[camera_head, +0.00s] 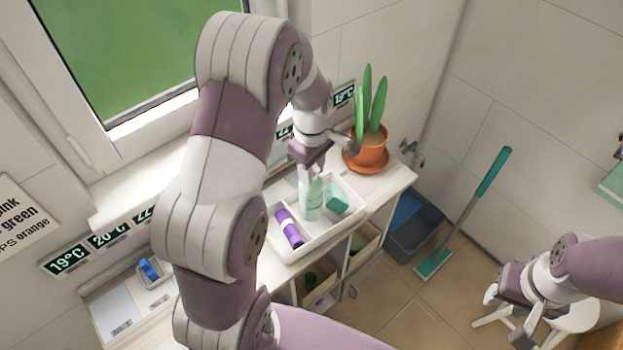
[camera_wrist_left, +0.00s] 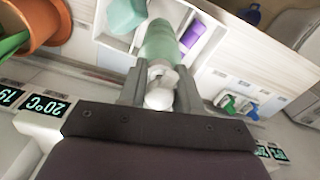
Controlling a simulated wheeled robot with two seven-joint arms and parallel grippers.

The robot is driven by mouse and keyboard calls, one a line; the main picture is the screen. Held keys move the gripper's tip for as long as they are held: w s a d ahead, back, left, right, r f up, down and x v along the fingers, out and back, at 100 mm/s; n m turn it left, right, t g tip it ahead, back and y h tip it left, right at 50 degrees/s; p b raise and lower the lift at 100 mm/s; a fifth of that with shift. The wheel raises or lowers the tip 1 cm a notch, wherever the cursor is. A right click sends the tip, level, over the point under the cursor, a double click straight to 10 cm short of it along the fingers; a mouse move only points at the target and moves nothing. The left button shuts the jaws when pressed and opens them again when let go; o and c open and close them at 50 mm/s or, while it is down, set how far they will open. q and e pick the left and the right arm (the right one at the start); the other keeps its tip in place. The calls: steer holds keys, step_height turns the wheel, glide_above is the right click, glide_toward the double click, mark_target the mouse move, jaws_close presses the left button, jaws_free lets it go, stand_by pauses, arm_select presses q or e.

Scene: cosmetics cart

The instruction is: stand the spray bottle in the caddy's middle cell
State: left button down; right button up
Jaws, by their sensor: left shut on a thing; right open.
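The pale green spray bottle (camera_head: 311,199) is upright in the head view, between the purple bottle (camera_head: 289,228) and the teal block (camera_head: 336,200). My left gripper (camera_head: 309,170) is shut on its white top; the wrist view shows the fingers (camera_wrist_left: 159,92) on both sides of the top, with the green body (camera_wrist_left: 160,42) beyond. The white caddy (camera_head: 304,249) stands on the shelf top. The bottle's lower end is at or over the middle cell; I cannot tell whether it touches the floor. My right gripper (camera_head: 506,314) is open and empty, far right.
A potted plant (camera_head: 366,152) in an orange pot stands right behind the caddy. The window wall is close behind. A small tray with a blue item (camera_head: 149,269) lies at the left.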

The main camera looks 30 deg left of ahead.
mark_target(311, 194)
arm_select(q)
steer(key=f, duration=0.3)
steer(key=shift+w+a+f+p, duration=0.15)
steer(key=shift+w+f+p, duration=0.1)
steer(key=shift+f+p, duration=0.15)
steer(key=shift+s, duration=0.1)
